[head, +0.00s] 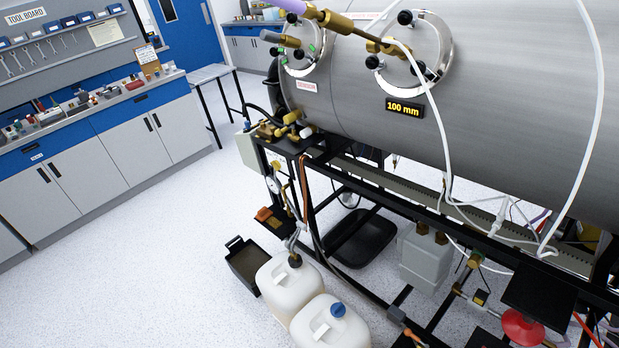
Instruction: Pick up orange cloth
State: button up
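I cannot clearly make out an orange cloth in the head view. A small orange item (264,214) sits at a dark bracket on the left end of the black frame, below the chamber. It is too small to tell whether it is cloth. My gripper is not in view.
A large grey metal chamber (500,95) on a black frame fills the right. White jerrycans (290,285) and an open dark box (243,265) stand on the floor beside it. A cluttered blue workbench (95,110) is at left. The floor between is clear.

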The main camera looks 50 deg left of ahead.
aim_at(262, 215)
jog(key=u, duration=1.7)
